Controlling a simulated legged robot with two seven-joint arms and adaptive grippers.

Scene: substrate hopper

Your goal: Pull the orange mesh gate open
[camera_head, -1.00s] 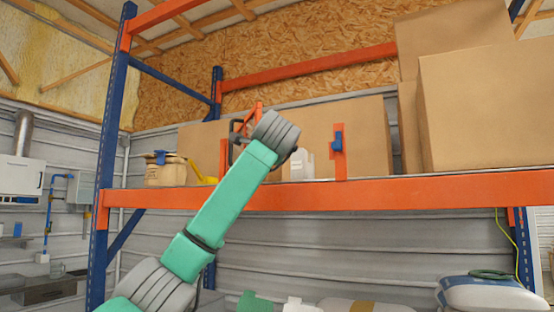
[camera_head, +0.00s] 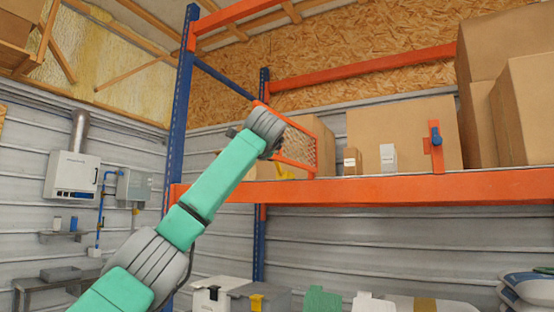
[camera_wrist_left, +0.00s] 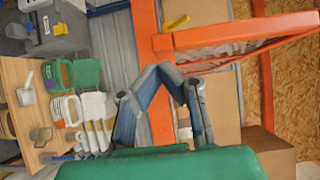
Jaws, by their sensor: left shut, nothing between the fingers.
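The orange mesh gate (camera_head: 299,146) stands at an angle to the orange shelf beam (camera_head: 370,188), with open space between it and the orange post with a blue latch (camera_head: 436,146). In the left wrist view the gate's frame and mesh (camera_wrist_left: 245,36) fill the upper right. My left arm reaches up to the gate's left side, and its wrist hides part of the gate in the head view. In the left wrist view my left gripper (camera_wrist_left: 166,72) is shut and empty, its fingertips close to the orange frame; contact is unclear. My right gripper is not in view.
On the shelf stand a small brown carton (camera_head: 352,161), a white bottle (camera_head: 388,157) and large cardboard boxes (camera_head: 528,112). A yellow item (camera_head: 284,173) lies behind the gate. A blue upright (camera_head: 182,105) stands left of my wrist. Containers (camera_wrist_left: 80,115) sit on a lower surface.

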